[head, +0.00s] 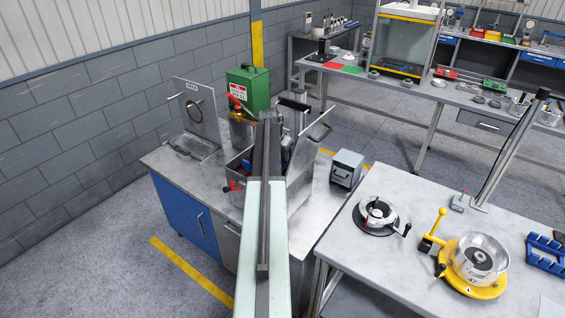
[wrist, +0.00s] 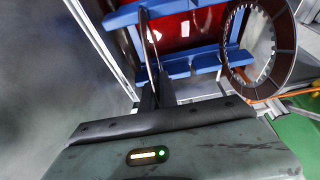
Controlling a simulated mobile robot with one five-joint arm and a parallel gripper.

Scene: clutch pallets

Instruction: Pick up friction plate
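In the wrist view a thin dark ring, a friction plate (wrist: 146,40), stands upright and nearly edge-on. My gripper (wrist: 155,88) has its dark fingers close together, with the lower edge of this plate between them. Any small gap at the fingertips is too fine to see. A second friction plate (wrist: 285,52), brown with inner teeth, shows nearly face-on at the right, apart from my fingers. A blue slotted rack (wrist: 180,68) lies just beyond, with a glossy red surface behind it. In the head view my arm hides the gripper and most of the metal tub (head: 240,168).
A green box (head: 249,88) and an upright plate fixture (head: 197,108) stand on the left bench. A grey box (head: 346,168) sits at its right end. The right table holds a round fixture (head: 376,214), a yellow-based fixture (head: 480,262) and a blue rack (head: 546,252).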

